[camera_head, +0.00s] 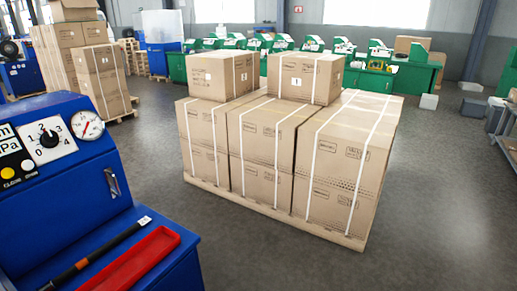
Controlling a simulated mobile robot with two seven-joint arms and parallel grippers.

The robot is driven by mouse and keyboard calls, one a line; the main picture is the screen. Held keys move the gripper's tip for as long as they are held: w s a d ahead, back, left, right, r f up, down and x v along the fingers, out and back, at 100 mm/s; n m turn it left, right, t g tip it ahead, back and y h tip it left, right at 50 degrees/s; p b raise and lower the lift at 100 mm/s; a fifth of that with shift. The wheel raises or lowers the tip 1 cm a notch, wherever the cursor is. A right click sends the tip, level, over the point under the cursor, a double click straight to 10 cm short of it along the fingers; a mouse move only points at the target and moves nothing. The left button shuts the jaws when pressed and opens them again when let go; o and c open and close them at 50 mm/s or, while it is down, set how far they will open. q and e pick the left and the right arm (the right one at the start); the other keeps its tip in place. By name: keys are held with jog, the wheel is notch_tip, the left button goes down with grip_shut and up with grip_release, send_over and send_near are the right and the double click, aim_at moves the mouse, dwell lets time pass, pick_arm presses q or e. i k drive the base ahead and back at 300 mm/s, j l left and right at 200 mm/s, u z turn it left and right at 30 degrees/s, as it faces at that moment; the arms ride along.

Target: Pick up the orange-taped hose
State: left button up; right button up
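A black hose (110,246) lies on the top of the blue machine (160,232) at the lower left. It has a band of orange tape (81,264) near its closer end and a pale fitting or label at its far end. The closer end runs towards the bottom left of the picture. Neither of my grippers is in view, and nothing is seen touching the hose.
A red tray (150,254) lies right beside the hose. The machine's panel with a dial (48,139) and gauge (87,125) rises behind. Strapped cartons (265,150) stand on a pallet mid-view. Grey floor (435,200) is clear to the right. Green machines line the back.

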aim_at(51, 285)
jog(key=u, duration=1.45)
jog(key=i+l+u, duration=0.1)
jog(key=l, duration=0.4)
jog(key=i+l, duration=0.1)
jog(key=l, duration=0.4)
jog(key=l+u, duration=0.15)
jog(key=l, duration=0.4)
jog(key=i, duration=0.05)
